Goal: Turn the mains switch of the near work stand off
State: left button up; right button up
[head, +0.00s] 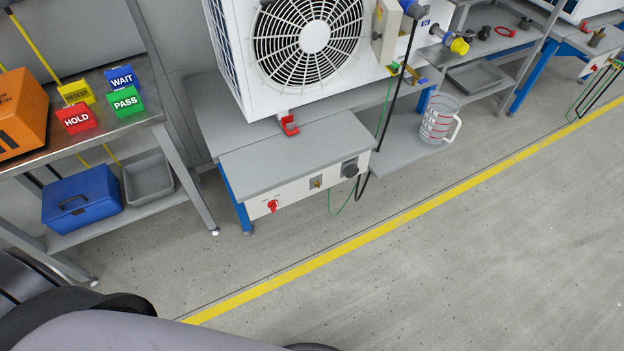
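The near work stand (290,160) is a grey bench with blue legs, and it carries a large white fan unit (345,40). On its white front panel (295,193), near the left end, is a small red rotary switch (272,205), which looks like the mains switch. Its small markings and its on or off position are too small to read. A small metal plate with a brass-coloured part (316,183) and a round black socket or knob (350,169) sit further right on the panel. Neither gripper shows; only parts of my own body are at the lower left.
A side table (150,118) at left holds coloured signs and an orange case (20,112), with a blue box (82,200) below. A measuring jug (438,118) stands on the right-hand low shelf. The floor before the stand is clear, crossed by a yellow line (400,221).

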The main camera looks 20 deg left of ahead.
aim_at(273, 205)
jog(key=u, duration=0.9)
